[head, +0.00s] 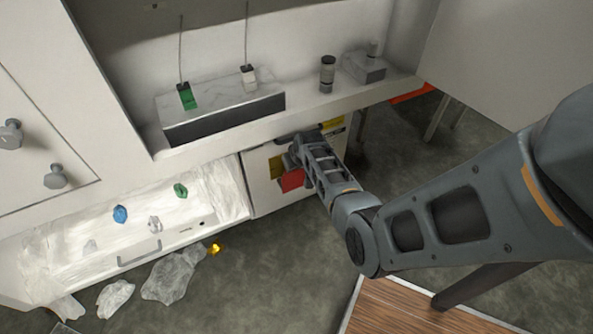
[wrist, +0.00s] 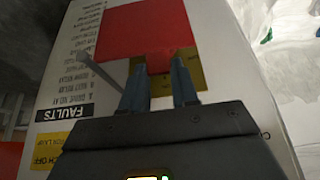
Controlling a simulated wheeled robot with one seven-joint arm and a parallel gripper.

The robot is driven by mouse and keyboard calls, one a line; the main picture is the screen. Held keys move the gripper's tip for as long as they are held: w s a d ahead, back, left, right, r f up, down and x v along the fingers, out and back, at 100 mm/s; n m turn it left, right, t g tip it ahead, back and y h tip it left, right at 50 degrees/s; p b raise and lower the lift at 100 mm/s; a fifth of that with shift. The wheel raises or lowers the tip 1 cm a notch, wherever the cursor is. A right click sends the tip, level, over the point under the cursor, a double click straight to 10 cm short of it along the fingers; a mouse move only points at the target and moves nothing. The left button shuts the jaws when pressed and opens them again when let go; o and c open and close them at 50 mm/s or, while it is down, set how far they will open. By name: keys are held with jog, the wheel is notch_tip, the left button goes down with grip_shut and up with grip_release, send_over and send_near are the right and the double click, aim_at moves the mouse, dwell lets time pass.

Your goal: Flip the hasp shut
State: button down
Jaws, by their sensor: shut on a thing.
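A red plate (wrist: 145,30) with a narrow stem stands in front of a white labelled panel (wrist: 225,70) in the wrist view. My gripper (wrist: 160,85) has its two fingers on either side of that stem and is shut on it. The red plate (head: 292,180) also shows in the head view, beside my gripper (head: 292,160) on the front of the white cabinet (head: 262,200). I cannot tell for sure whether the red plate is part of the hasp. A thin grey rod (wrist: 98,70) sticks out left of the fingers. The fingers hide part of a yellow label behind them.
An open drawer (head: 165,245) with a wrinkled clear lining and small coloured pieces is left of the cabinet. Clear bags (head: 172,275) lie on the floor. A marble-topped block (head: 225,110) stands on the shelf above. A wooden tabletop (head: 400,310) is at the front right.

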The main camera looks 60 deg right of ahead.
jog(key=shift+w+d+r, duration=0.2)
jog(key=shift+w+d, duration=0.05)
jog(key=c, duration=1.2)
grip_release()
jog(key=o, duration=0.4)
jog(key=shift+s+a+f, duration=0.1)
jog(key=shift+f, duration=0.05)
jog(key=shift+c, duration=0.2)
jog(key=p+v, duration=0.2)
jog(key=v, duration=0.6)
jog(key=shift+f, duration=0.1)
